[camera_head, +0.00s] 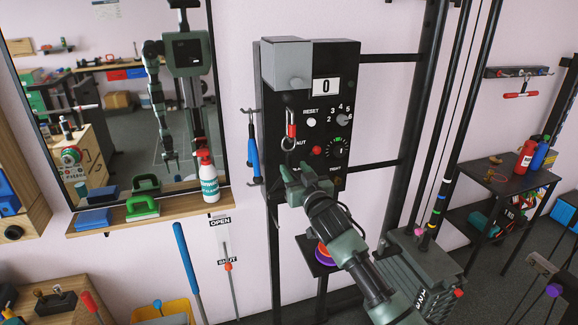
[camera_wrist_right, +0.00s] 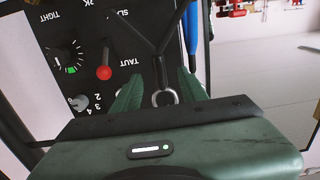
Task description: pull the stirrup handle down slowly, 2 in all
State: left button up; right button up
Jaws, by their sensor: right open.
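The black stirrup handle (camera_wrist_right: 160,47) shows in the right wrist view, where two dark straps spread from a metal ring (camera_wrist_right: 164,98). In the head view a red clip (camera_head: 291,130) hangs on the front of the black panel box (camera_head: 270,110), and the handle below it is mostly hidden by my gripper. My right gripper (camera_head: 291,172) is open in front of the box's lower part. In the wrist view its green fingers (camera_wrist_right: 162,92) stand on either side of the ring; contact cannot be told. The counter (camera_head: 326,86) reads 0. My left gripper is not in view.
A shelf (camera_head: 170,209) with a spray bottle (camera_head: 208,178) is left. Black rack posts (camera_head: 413,130) stand right.

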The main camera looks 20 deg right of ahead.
aim_at(290, 162)
jog(key=w+b, duration=0.1)
jog(key=w, duration=0.2)
jog(key=shift+f, duration=0.15)
jog(key=shift+w+a+b, duration=0.1)
jog(key=shift+w+b, duration=0.5)
jog(key=shift+w, duration=0.8)
grip_shut()
